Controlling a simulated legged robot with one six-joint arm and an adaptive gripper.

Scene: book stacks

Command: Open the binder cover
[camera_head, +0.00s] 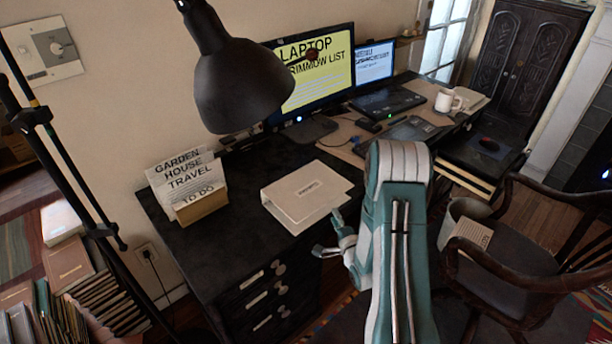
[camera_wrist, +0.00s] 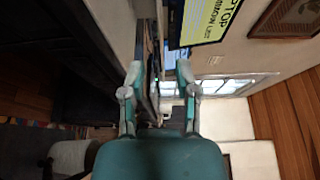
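A closed white binder (camera_head: 305,194) with a small dark label lies flat on the black desk (camera_head: 240,240), near its front edge, in the head view. My gripper (camera_head: 328,235) is just in front of the binder's front right corner, by the desk edge, and appears apart from it. In the wrist view my gripper (camera_wrist: 158,72) is open, with its two fingers spread and nothing clearly held between them. I cannot clearly make out the binder in the wrist view.
A black lamp (camera_head: 240,85) hangs over the desk's back left. A card holder (camera_head: 202,207) stands left of the binder. A monitor (camera_head: 315,75), a laptop (camera_head: 388,100) and a mug (camera_head: 445,100) stand farther back. A wooden chair (camera_head: 510,270) is at right.

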